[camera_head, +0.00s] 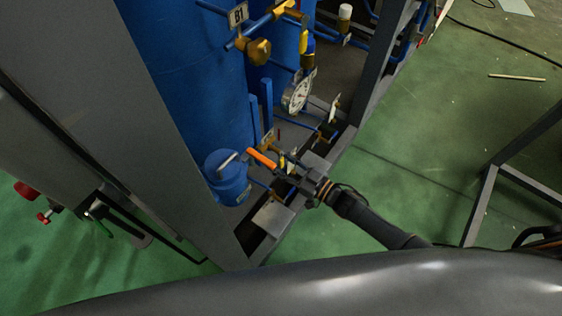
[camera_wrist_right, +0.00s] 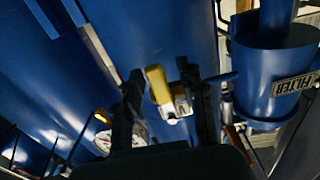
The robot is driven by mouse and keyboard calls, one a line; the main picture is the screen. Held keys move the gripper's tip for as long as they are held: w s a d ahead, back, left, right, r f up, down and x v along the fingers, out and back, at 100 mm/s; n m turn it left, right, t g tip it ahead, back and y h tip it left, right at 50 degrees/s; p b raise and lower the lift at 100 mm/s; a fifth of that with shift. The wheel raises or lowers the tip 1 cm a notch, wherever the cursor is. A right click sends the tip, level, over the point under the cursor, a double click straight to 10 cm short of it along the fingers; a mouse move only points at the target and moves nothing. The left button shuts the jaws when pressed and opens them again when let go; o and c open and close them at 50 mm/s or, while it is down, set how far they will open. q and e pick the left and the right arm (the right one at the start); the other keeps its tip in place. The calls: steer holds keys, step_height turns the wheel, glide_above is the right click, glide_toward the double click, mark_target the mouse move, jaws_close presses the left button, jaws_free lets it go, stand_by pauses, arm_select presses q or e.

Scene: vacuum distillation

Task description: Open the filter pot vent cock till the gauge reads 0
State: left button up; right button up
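The blue filter pot (camera_head: 229,178) stands low at the front of the skid. In the right wrist view the filter pot (camera_wrist_right: 275,78) is at the upper right, with a partly readable label. My right gripper (camera_head: 292,172) reaches in from the lower right, close to the pot's right side. In the right wrist view a yellow cock handle (camera_wrist_right: 158,84) shows between the fingers of this gripper (camera_wrist_right: 163,95), which stand apart with gaps beside it. The round white gauge (camera_head: 298,94) is above the gripper; its reading is too small to tell. My left gripper is not in view.
An orange lever (camera_head: 262,158) lies just left of the right gripper. Large blue vessels (camera_head: 190,70), thin blue pipes and a brass valve (camera_head: 258,51) crowd the space behind. A grey frame post (camera_head: 375,70) stands at the right. The green floor (camera_head: 420,150) is mostly clear there.

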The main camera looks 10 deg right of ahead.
steer(key=v, duration=1.2)
steer(key=s+d+f+m+g+h, duration=0.1)
steer(key=s+d+f+m+h, duration=0.15)
steer(key=f, duration=0.55)
steer(key=s+d+f+m+g+h, duration=0.1)
steer(key=s+d+f+g+h, duration=0.2)
steer(key=f, duration=0.5)
steer(key=s+d+f+m+h, duration=0.25)
steer(key=s+f+h, duration=0.2)
steer(key=f, duration=0.25)
steer(key=s+f+g+h, duration=0.1)
steer(key=s+f+g, duration=0.3)
steer(key=s, duration=0.7)
steer(key=s+f+g+h, duration=0.1)
steer(key=s+f+g, duration=0.2)
steer(key=s+f, duration=0.4)
steer(key=s, duration=0.5)
steer(key=shift+s+a+g+h, duration=0.15)
steer(key=shift+a+g+h, duration=0.05)
steer(key=shift+g+h, duration=0.2)
